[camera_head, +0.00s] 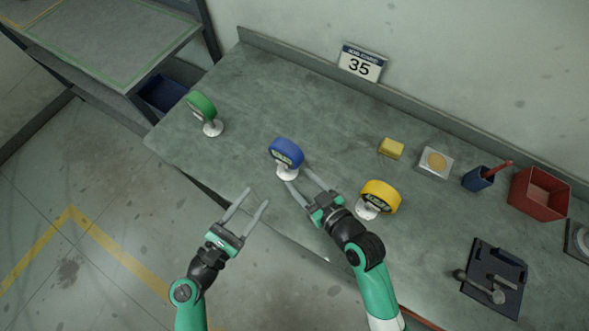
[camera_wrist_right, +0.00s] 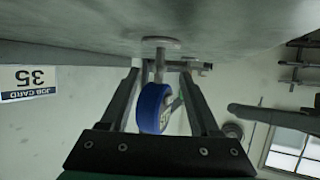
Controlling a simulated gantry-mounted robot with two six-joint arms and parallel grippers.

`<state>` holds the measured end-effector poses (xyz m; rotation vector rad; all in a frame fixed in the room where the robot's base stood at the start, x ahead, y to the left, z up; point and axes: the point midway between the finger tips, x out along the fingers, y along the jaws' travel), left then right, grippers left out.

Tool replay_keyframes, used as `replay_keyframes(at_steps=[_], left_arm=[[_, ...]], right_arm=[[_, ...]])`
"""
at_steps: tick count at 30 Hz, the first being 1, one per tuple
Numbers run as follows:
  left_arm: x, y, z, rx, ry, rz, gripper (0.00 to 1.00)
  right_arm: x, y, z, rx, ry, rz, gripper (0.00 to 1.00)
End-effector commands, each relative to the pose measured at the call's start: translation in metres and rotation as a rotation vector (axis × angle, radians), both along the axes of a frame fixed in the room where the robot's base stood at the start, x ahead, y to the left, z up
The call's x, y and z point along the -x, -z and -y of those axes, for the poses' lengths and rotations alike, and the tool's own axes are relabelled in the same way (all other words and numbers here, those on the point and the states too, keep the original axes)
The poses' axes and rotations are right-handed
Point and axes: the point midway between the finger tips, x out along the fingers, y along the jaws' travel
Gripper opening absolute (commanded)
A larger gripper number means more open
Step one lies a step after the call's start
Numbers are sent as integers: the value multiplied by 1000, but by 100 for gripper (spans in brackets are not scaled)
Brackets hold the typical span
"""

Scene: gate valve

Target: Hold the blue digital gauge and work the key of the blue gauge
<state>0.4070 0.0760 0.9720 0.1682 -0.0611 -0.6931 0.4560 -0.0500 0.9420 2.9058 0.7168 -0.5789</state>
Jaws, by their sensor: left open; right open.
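The blue digital gauge (camera_head: 287,152) stands on a white base near the front edge of the bench in the head view. In the right wrist view the blue gauge (camera_wrist_right: 152,108) appears upside down between the two fingers. My right gripper (camera_head: 299,180) is open, its fingers at either side of the gauge's base area; I cannot tell whether they touch it. My left gripper (camera_head: 258,197) is open and empty, in front of the bench edge, left of and below the blue gauge. The key of the blue gauge cannot be made out clearly.
A green gauge (camera_head: 202,106) stands left and a yellow gauge (camera_head: 380,196) stands right of my right gripper. A yellow block (camera_head: 391,148), a blue cup (camera_head: 478,179), a red bin (camera_head: 539,192) and a black tray (camera_head: 507,262) lie further right. The bench between green and blue gauges is clear.

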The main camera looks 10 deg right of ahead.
Motion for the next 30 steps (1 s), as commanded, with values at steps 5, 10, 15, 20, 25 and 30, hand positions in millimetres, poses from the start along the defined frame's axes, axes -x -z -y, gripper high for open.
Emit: replay_keyframes(at_steps=[5,10,15,20,25,30], left_arm=[[0,0,0,0,0,0,50],[0,0,0,0,0,0,50],[0,0,0,0,0,0,50],[0,0,0,0,0,0,50],[0,0,0,0,0,0,50],[0,0,0,0,0,0,50]], right_arm=[[-30,13,-16,0,-1,0,63],[-46,21,-24,0,-1,0,63],[-49,23,-26,0,0,0,63],[-49,23,-26,0,0,0,63],[-49,23,-26,0,0,0,32],[-49,23,-26,0,0,0,2]])
